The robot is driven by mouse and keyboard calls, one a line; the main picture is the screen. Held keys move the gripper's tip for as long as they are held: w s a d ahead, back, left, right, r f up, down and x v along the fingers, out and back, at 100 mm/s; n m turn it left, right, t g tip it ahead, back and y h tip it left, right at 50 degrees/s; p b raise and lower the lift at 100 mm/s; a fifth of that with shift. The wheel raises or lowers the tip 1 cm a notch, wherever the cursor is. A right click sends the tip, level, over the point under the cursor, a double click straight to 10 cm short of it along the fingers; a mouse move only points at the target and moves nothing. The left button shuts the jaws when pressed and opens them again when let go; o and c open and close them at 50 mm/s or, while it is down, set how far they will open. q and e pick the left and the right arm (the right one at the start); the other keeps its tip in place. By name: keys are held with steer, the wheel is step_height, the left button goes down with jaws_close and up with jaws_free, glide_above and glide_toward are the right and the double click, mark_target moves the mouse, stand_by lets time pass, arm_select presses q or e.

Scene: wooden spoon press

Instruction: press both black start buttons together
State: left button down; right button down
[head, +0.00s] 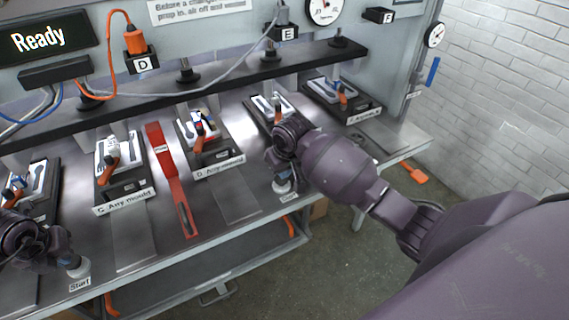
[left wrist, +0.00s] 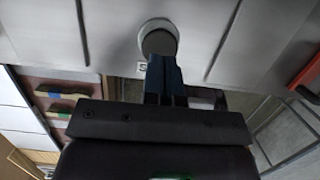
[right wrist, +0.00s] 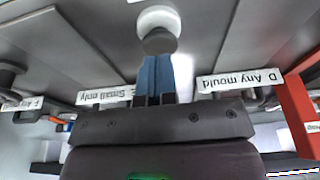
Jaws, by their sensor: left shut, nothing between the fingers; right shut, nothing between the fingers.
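The left start button, a dark cap in a pale round collar, shows at the bench's front edge in the head view (head: 79,270) beside a "Start" label. It also shows in the left wrist view (left wrist: 158,40). My left gripper (left wrist: 165,62) is shut and empty, its blue fingertips at the cap. The right start button shows in the head view (head: 284,187), partly hidden by my right gripper (head: 281,174), and in the right wrist view (right wrist: 159,38). My right gripper is also shut and empty, fingertips at the cap. I cannot tell whether either gripper touches its button.
Several mould stations line the bench, including one labelled "C Any mould" (head: 124,195) and one labelled "D Any mould" (head: 208,150). A red bar (head: 167,170) lies between them. A screen (head: 45,38) reads "Ready". Cables hang above the black rail (head: 240,78).

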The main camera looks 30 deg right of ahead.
arm_select(q)
steer(key=shift+f, duration=0.25)
stand_by(0.3)
steer(key=shift+s+x, duration=0.25)
steer(key=shift+x, duration=0.75)
steer(key=shift+f, duration=0.1)
arm_select(e)
steer(key=shift+f, duration=0.3)
steer(key=shift+s+x, duration=0.25)
steer(key=shift+x, duration=0.8)
steer(key=shift+f, duration=0.1)
stand_by(0.4)
stand_by(0.3)
arm_select(q)
steer(key=shift+w+v, duration=0.2)
steer(key=shift+v, duration=0.6)
steer(key=shift+w+v, duration=0.2)
steer(key=shift+v, duration=0.65)
steer(key=shift+w+v, duration=0.2)
steer(key=shift+v, duration=0.6)
